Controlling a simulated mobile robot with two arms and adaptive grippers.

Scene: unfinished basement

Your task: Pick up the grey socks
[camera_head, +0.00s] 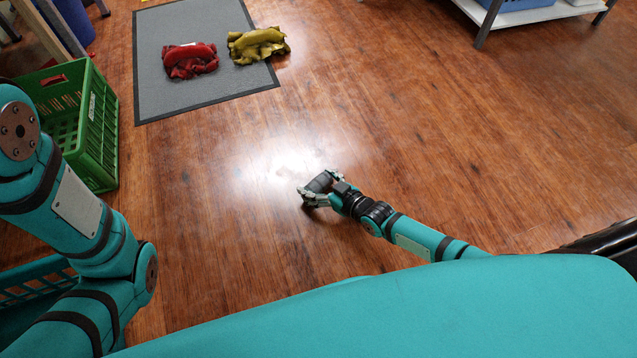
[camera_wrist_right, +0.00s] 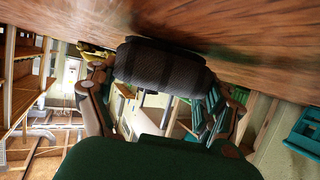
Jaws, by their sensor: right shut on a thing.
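The grey socks (camera_head: 320,182) are a dark grey rolled bundle in the jaws of my right gripper (camera_head: 316,190), over the wooden floor in the middle of the head view. In the right wrist view, the ribbed dark roll (camera_wrist_right: 160,65) lies crosswise between the two fingers, with one finger at each end. The gripper is shut on it. The roll is close to the floor; I cannot tell whether it touches. My left arm shows at the left of the head view, but its gripper is out of view.
A grey mat (camera_head: 190,98) at the upper left bears a red cloth bundle (camera_head: 190,60) and a yellow-green one (camera_head: 257,44). A green crate (camera_head: 98,125) stands at the left, a teal basket (camera_head: 30,283) at the lower left. A white-shelved rack (camera_head: 515,14) is at the top right. Floor between is clear.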

